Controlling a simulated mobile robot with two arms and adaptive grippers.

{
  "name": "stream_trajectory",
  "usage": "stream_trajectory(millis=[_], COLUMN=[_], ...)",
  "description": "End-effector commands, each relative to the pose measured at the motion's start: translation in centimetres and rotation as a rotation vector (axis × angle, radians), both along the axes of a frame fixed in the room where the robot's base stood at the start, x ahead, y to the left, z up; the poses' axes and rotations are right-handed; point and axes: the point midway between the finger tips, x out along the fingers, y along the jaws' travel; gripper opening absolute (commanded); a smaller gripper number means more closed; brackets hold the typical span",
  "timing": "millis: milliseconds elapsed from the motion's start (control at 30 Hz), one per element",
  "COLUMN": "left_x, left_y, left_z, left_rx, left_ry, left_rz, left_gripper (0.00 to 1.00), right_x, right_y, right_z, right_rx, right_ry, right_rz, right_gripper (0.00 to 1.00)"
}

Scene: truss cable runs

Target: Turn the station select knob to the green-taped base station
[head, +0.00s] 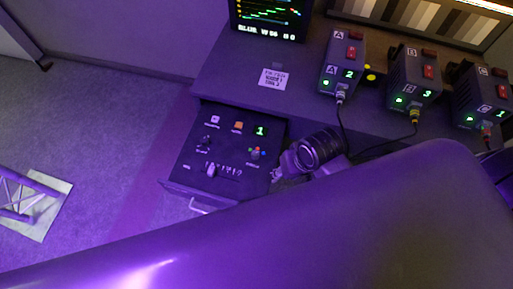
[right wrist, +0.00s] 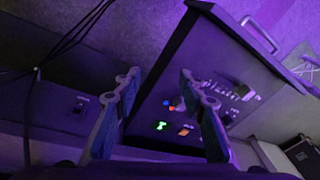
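The control panel (head: 222,150) slopes out from the desk and carries a green display reading 1 (head: 260,131). Below the display is the station select knob (head: 256,153), with small coloured dots around it. In the right wrist view, the knob (right wrist: 177,104) shows small between my fingers. My right gripper (right wrist: 160,76) is open, its two fingers apart and empty. In the head view, my right gripper (head: 277,174) is just right of the panel. Base stations A (head: 341,62), B (head: 414,79) and C (head: 481,96) display 2, 3 and 1. I cannot make out green tape.
Cables run from the stations' fronts. A white label (head: 272,79) lies on the desk. A handle (head: 201,206) projects from the panel's front. The floor at left is mostly clear.

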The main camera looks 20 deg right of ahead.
Motion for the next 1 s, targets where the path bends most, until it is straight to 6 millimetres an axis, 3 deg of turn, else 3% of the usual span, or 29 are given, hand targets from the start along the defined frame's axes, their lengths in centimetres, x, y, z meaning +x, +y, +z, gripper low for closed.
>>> stream_trajectory(millis=[367, 600, 833, 1000], left_x=[0.0, 0.1, 0.2, 0.2], left_y=[0.1, 0.1, 0.0, 0.0], left_z=[0.2, 0.2, 0.2, 0.4], left_rx=[0.001, 0.001, 0.000, 0.000], left_ry=[0.000, 0.000, -0.002, -0.002], left_rz=[0.001, 0.001, 0.001, 0.001], left_gripper=[0.25, 0.25, 0.25, 0.25], right_x=[7.5, 13.1, 14.9, 14.7], right_y=[1.5, 1.8, 1.9, 2.5], right_z=[-2.5, -1.6, -0.8, -2.3], right_rx=[0.151, 0.222, 0.239, 0.240], right_ry=[0.243, 0.457, 0.546, 0.553], right_rz=[-0.437, -0.816, -0.970, -0.977], right_gripper=[0.38, 0.38, 0.38, 0.38])
